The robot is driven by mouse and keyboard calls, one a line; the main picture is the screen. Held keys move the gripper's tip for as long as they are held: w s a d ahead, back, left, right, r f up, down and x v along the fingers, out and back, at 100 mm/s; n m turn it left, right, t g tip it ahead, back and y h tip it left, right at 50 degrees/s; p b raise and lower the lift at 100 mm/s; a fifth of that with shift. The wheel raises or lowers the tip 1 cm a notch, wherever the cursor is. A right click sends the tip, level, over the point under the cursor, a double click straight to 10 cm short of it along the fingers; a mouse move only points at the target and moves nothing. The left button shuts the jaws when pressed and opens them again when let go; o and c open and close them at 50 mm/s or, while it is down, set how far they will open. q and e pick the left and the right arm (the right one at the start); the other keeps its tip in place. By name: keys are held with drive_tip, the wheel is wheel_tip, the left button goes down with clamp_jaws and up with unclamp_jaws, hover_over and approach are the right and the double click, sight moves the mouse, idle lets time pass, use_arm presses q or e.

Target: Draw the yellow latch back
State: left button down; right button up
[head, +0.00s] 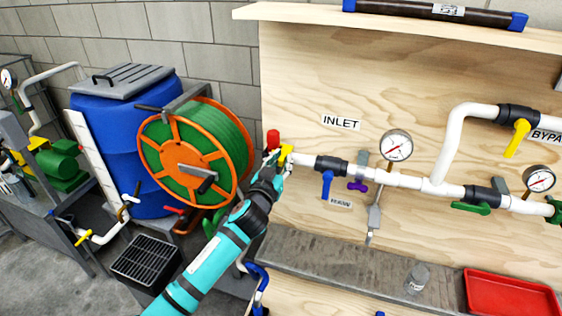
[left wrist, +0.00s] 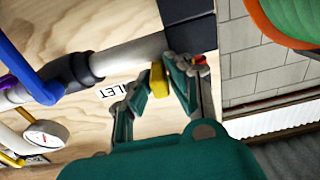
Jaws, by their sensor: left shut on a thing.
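The yellow latch (head: 287,152) is at the left end of the white inlet pipe, beside the wooden panel's left edge. My left gripper (head: 275,163) reaches it from the lower left and is shut on it. In the left wrist view the yellow latch (left wrist: 158,79) shows between the green fingers of my left gripper (left wrist: 162,82), next to a dark fitting (left wrist: 190,32). The fingers hide part of the latch. My right gripper is not in view.
A red part (head: 273,139) is close behind the gripper. The hose reel (head: 160,166) stands close to its left. A blue valve handle (head: 327,183) and a gauge (head: 396,145) are to the right.

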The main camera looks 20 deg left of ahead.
use_arm(q)
drive_tip(key=shift+d, duration=1.15)
drive_tip(key=c, duration=1.6)
unclamp_jaws()
drive_tip(key=o, duration=0.3)
drive_tip(key=shift+d, duration=0.2)
drive_tip(key=shift+s+a, duration=0.1)
drive_tip(key=s, duration=1.2)
drive_tip(key=shift+a, duration=0.15)
